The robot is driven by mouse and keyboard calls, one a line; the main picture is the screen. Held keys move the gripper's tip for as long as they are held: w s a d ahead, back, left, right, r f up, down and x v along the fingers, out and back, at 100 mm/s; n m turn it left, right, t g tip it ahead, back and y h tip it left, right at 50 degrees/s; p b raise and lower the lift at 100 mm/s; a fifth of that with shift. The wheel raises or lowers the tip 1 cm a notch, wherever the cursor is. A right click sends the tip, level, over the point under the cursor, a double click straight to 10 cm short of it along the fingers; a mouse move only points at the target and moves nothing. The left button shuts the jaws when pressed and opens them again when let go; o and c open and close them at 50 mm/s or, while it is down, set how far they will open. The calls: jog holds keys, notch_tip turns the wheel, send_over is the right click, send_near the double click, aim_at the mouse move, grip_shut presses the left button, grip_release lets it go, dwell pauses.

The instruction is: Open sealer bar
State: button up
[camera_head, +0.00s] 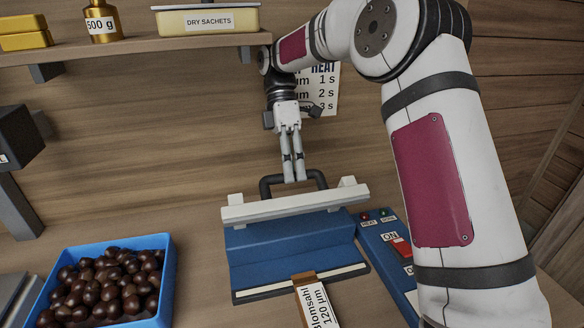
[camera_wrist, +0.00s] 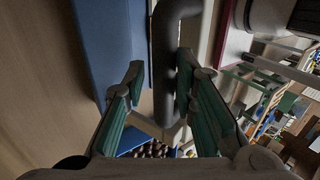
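The sealer has a blue body (camera_head: 292,250) with a pale strip along its front edge. Its white sealer bar (camera_head: 295,204) shows at the upper back of the body, with blue surface between bar and strip. A black handle (camera_head: 266,186) arches up from the bar. My gripper (camera_head: 294,178) points down at the handle from above. In the wrist view the handle (camera_wrist: 165,65) runs between the two green-padded fingers of my gripper (camera_wrist: 166,95), nearer the right finger. A gap shows on its left side, so the fingers are open around it.
A blue crate (camera_head: 170,262) of chestnuts stands left of the sealer. A switch panel (camera_head: 385,245) is at its right, beside my arm. A labelled brown-edged item (camera_head: 304,279) is at its front. A shelf (camera_head: 150,44) with a dry-sachets box (camera_head: 208,20) is above left.

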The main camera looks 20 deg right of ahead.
jog(key=shift+o, duration=1.1)
jog(key=shift+w+d+f, duration=0.1)
jog(key=shift+w+f, duration=0.1)
jog(key=shift+f, duration=0.1)
jog(key=shift+s+r, duration=0.1)
jog(key=shift+r, duration=0.05)
jog(key=shift+r, duration=0.1)
